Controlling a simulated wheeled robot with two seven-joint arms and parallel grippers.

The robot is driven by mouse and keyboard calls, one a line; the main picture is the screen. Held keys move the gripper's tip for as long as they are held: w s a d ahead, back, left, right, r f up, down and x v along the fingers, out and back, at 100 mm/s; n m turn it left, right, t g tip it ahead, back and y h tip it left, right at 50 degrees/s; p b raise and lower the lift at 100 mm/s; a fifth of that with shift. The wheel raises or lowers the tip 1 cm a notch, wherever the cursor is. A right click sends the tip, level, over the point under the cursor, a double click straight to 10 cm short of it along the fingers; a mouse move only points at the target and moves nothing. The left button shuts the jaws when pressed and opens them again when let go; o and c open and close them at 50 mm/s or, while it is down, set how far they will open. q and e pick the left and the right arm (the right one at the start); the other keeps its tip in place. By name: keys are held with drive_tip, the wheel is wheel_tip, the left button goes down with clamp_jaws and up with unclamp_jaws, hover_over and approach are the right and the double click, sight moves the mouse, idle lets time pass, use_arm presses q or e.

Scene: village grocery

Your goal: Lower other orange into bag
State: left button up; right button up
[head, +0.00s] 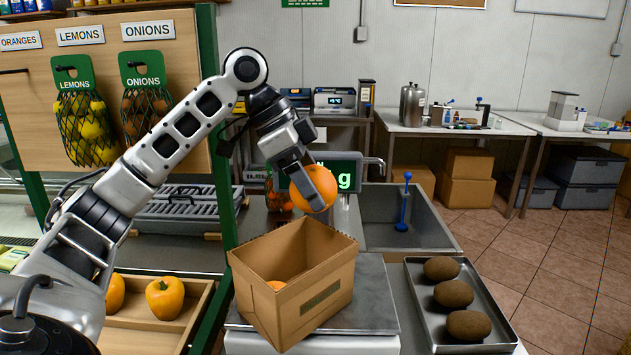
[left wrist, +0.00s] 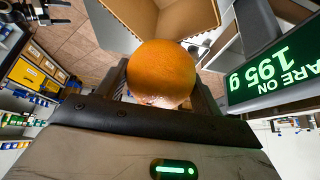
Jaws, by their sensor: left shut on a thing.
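My left gripper (head: 312,188) is shut on an orange (head: 318,190) and holds it above the back right part of the open brown bag (head: 318,300). In the left wrist view the held orange (left wrist: 161,74) sits between the fingers, with the bag's wall (left wrist: 112,30) beyond it. Another orange (head: 276,285) lies inside the bag, mostly hidden by the front wall. The bag stands upright on a grey scale plate (head: 375,300).
A green scale display (left wrist: 283,76) reading 195 g stands behind the bag. Yellow peppers (head: 165,297) sit in a wooden crate at the left.

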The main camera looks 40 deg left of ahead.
use_arm(q)
wheel_tip(320, 180, down, 3)
drive_tip(key=shift+w+b, duration=0.1)
drive_tip(key=shift+b, duration=1.15)
drive_tip(key=shift+f+b, duration=0.4)
drive_tip(key=shift+f, duration=0.2)
wheel_tip(320, 180, down, 2)
drive_tip(key=shift+f+b, duration=0.2)
drive_tip(key=shift+b, duration=0.4)
use_arm(e)
drive_tip(key=shift+w+a+f+t+y, duration=0.15)
drive_tip(key=shift+w+a+f, duration=0.1)
drive_tip(key=shift+f, duration=0.2)
drive_tip(key=shift+w+a+f+t+y, duration=0.15)
drive_tip(key=shift+a+f, duration=0.1)
drive_tip(key=shift+f, duration=0.15)
use_arm(q)
drive_tip(key=o, duration=1.2)
drive_tip(key=shift+c, duration=0.2)
use_arm(e)
drive_tip(key=shift+s+f, duration=0.1)
